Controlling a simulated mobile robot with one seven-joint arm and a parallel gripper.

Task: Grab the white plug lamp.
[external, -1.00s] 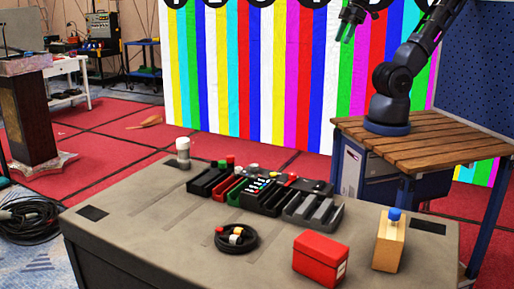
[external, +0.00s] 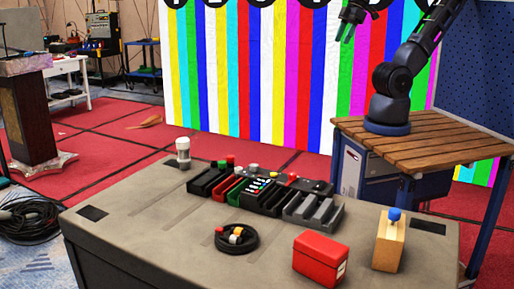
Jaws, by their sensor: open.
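A small white cylinder with a grey lower band, which looks like the white plug lamp (external: 183,151), stands upright at the back left of the grey table. My gripper (external: 346,35) is high up near the top edge of the picture, in front of the striped wall. It points downward, open and empty. It is far to the right of the lamp and well above the table, touching nothing.
Black and grey trays (external: 262,192) with coloured parts fill the table's middle. A black cable coil (external: 237,238), a red box (external: 320,259) and a wooden block with a blue knob (external: 389,243) stand nearer the front. The table's left part is mostly clear.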

